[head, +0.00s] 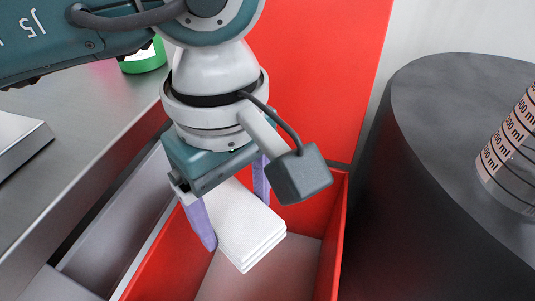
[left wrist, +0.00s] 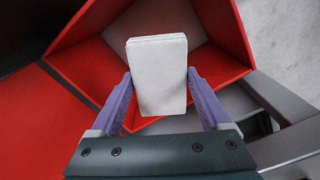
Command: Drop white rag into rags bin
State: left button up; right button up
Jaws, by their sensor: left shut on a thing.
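The white rag (head: 243,226) is a folded, layered rectangle. It also shows in the left wrist view (left wrist: 158,75). My left gripper (head: 238,212), with purple fingers, is shut on the rag, with one finger on each side of it. The rags bin (head: 334,220) is an open red box with a grey floor and a raised red lid or back panel behind it. The rag hangs over the bin's opening, apart from the visible floor. In the left wrist view the red bin walls (left wrist: 218,35) surround the rag. My right gripper is in neither view.
A grey metal counter (head: 100,130) stands at the left, with a green-and-white object (head: 145,58) on it. A dark round drum (head: 440,200) stands close at the right of the bin and carries a marked clear container (head: 508,150).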

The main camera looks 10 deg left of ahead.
pick_arm(q)
jog(key=o, duration=1)
notch_tip(320, 180, up, 9)
jog(key=shift+p, duration=0.65)
jog(key=shift+r, duration=0.5)
